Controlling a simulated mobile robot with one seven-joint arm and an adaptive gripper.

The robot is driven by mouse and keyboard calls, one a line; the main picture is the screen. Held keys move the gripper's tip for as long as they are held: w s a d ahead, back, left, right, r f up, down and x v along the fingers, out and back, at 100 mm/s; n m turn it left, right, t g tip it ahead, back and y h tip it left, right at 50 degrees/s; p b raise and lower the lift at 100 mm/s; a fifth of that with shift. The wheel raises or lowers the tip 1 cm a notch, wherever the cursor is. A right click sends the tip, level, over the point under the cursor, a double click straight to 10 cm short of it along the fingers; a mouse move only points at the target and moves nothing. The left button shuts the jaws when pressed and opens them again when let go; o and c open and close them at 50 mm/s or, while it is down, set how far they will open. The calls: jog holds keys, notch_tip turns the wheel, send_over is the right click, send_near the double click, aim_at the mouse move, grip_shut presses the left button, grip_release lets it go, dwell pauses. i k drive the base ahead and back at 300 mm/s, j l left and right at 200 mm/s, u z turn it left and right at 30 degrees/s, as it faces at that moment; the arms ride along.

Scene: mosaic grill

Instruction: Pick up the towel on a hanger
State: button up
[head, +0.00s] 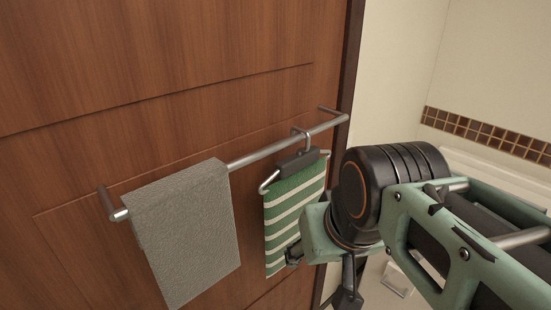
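The towel on a hanger (283,220) is green with pale stripes. It hangs from a hanger (297,163) with a dark block and metal arms, hooked over a metal rail (262,154) on a brown wood panel. My gripper (320,268) is at the towel's lower right, below my mint-green wrist. One dark gripper part is beside the towel's right edge or overlaps it in the picture; I cannot tell if they touch. My arm covers much of the gripper, so its opening is unclear. The towel's lower right edge is partly hidden.
A plain grey towel (190,235) is draped over the left part of the same rail. The wood panel (90,120) is close behind both towels. A cream wall with a brown mosaic tile band (485,132) and a white ledge (490,168) are at the right.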

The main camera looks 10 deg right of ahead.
aim_at(302, 174)
jog(key=z, duration=3.35)
jog(key=u, duration=2.5)
jog(key=i+j+u, duration=0.2)
jog(key=j+u, duration=0.2)
jog(key=i+j, duration=0.05)
jog(key=j, duration=0.05)
